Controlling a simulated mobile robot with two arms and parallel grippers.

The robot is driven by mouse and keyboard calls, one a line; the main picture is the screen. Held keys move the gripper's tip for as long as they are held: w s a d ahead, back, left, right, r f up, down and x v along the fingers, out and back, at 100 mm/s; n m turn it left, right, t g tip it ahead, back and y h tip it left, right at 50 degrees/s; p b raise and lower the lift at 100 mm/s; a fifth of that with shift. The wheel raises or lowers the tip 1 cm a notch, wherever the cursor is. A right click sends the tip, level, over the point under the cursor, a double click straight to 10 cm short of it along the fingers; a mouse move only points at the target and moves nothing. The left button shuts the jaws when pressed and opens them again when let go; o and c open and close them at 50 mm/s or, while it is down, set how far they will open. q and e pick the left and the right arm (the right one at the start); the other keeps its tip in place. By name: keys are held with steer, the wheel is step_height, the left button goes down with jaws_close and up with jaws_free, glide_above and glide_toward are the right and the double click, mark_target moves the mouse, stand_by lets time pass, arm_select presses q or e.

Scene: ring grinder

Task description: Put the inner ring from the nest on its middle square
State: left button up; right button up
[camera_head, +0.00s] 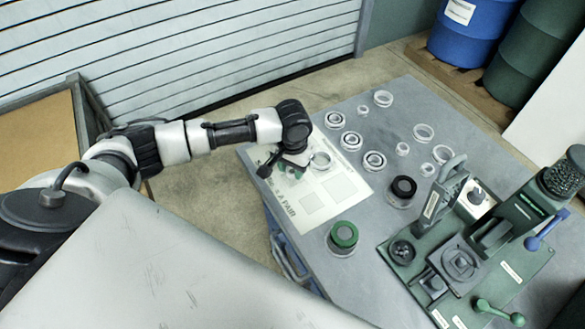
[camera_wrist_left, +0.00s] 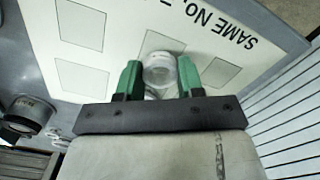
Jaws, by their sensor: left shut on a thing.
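My left gripper (camera_head: 292,168) is over the pale printed mat (camera_head: 352,206) on the grey table. It is shut on a small clear ring, the inner ring (camera_wrist_left: 160,72), which sits between the green fingers in the left wrist view. The held ring overlaps the middle small square (camera_wrist_left: 160,42), between two other outlined squares; I cannot tell whether it touches the mat. In the head view the fingers mostly hide it. My right gripper is not in view.
Several clear rings (camera_head: 351,141) stand on the table right of the mat, some nested. A green-topped pot (camera_head: 343,236) and a black-topped pot (camera_head: 402,189) stand near the mat. A green grinding machine (camera_head: 462,262) fills the table's right side.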

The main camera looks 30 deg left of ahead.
arm_select(q)
step_height(320, 180, down, 2)
steer(key=shift+f, duration=0.1)
steer(key=o, duration=0.9)
steer(key=shift+o, duration=0.2)
step_height(320, 180, up, 12)
steer(key=b, duration=0.1)
steer(key=shift+b, duration=0.3)
